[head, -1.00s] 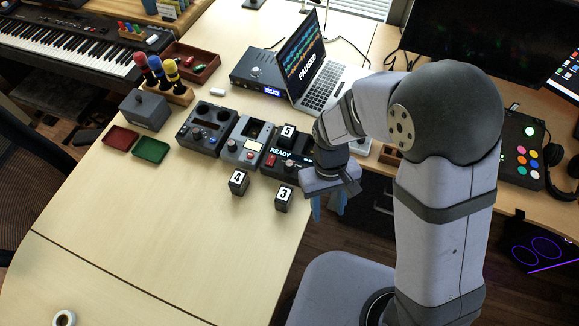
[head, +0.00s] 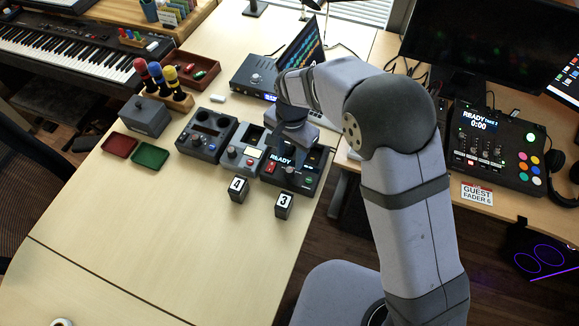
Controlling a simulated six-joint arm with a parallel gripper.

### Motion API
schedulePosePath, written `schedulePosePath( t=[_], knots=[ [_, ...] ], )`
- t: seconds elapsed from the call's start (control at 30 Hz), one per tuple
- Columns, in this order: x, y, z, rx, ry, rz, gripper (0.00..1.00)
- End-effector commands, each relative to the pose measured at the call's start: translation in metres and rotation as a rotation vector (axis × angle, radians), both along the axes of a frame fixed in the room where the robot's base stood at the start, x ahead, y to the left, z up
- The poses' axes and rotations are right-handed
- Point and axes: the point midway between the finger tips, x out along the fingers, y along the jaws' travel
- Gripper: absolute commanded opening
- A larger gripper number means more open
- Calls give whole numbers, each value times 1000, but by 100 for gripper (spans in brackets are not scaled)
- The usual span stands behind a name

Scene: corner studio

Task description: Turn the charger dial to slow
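Several dark devices stand in a row on the table. The left device (head: 222,131) has two round wells and a small knob (head: 196,140). The right device (head: 307,183) shows READY and has a red switch (head: 270,168) and a grey knob (head: 289,169). I cannot tell which is the charger; dial markings are too small to read. My gripper (head: 289,146) is over the back of the right device; its fingertips are not clear, and neither is whether it holds anything.
Blocks marked 4 (head: 238,190) and 3 (head: 284,205) stand in front of the devices. A red tray (head: 119,145), green tray (head: 150,155) and grey box (head: 146,116) are at left.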

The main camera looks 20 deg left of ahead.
Motion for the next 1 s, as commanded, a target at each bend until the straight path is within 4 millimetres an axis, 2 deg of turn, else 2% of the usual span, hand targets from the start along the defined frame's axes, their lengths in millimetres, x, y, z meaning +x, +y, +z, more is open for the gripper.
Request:
schedulePosePath(
  t=[0.6, 1.0],
  knots=[
    [0, 1, -64, -2, 1, 3, 40],
    [0, 2, -71, 0, 0, 3, 40]
  ],
)
